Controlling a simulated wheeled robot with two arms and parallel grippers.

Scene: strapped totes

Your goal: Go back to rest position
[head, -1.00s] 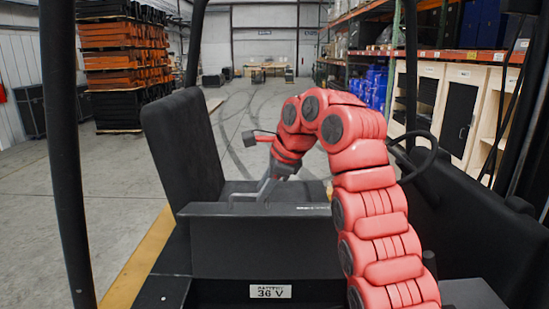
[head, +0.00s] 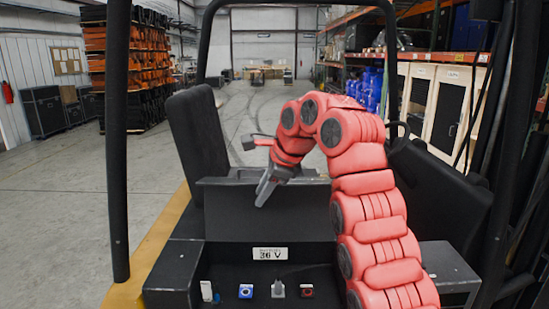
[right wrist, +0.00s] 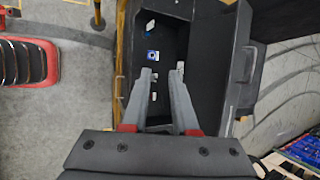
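My red right arm rises from the lower right of the head view and bends over. Its grey right gripper (head: 262,197) points down in front of the dark panel of the vehicle. In the right wrist view the two fingers (right wrist: 164,70) are apart with nothing between them, above a dark compartment. The compartment holds a white item (head: 206,291), a blue item (head: 246,291), a grey-white item (head: 278,289) and a red-and-black item (head: 307,291). My left gripper is not in view.
A black seat (head: 198,140) stands behind the panel at left. A label reading 36 V (head: 270,254) is on the panel front. A black post (head: 117,150) stands at left. Shelving and white cabinets (head: 440,100) line the right. Open floor lies at left.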

